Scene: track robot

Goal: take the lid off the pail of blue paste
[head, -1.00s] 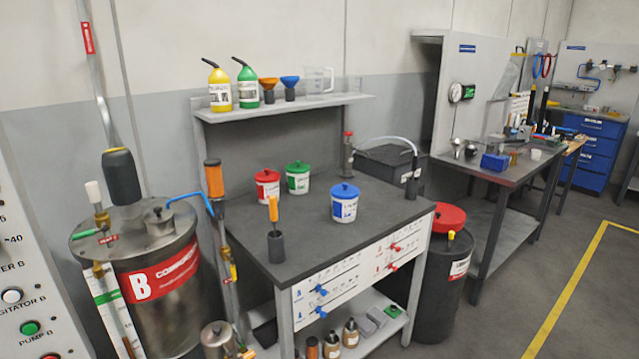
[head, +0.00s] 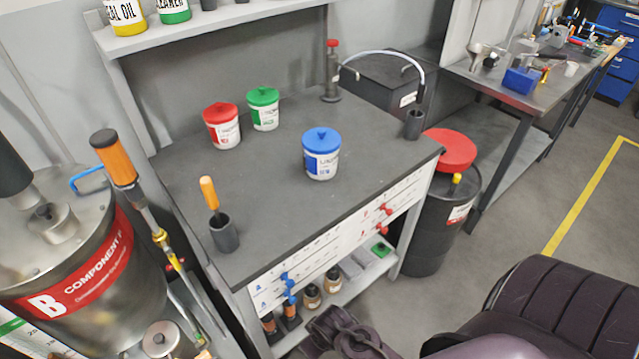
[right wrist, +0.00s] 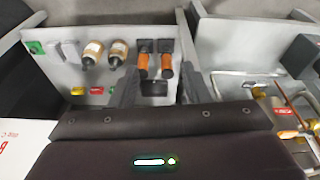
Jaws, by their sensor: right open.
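The pail of blue paste (head: 321,165) stands upright on the dark bench top in the head view. Its blue lid (head: 321,138), with a small knob, sits on it. My right gripper (right wrist: 159,88) is open and empty in the right wrist view, facing the bench's lower shelf. In the head view, dark parts of my right arm show at the bottom, in front of the bench and below its top, well apart from the pail. The pail is not in the right wrist view. My left gripper is not in view.
A red-lidded pail (head: 222,126) and a green-lidded pail (head: 263,108) stand behind left on the bench top (head: 270,200). A holder with an orange-handled tool (head: 222,230) is at the front left. A hand pump (head: 332,75) stands at the back. The bench around the blue pail is clear.

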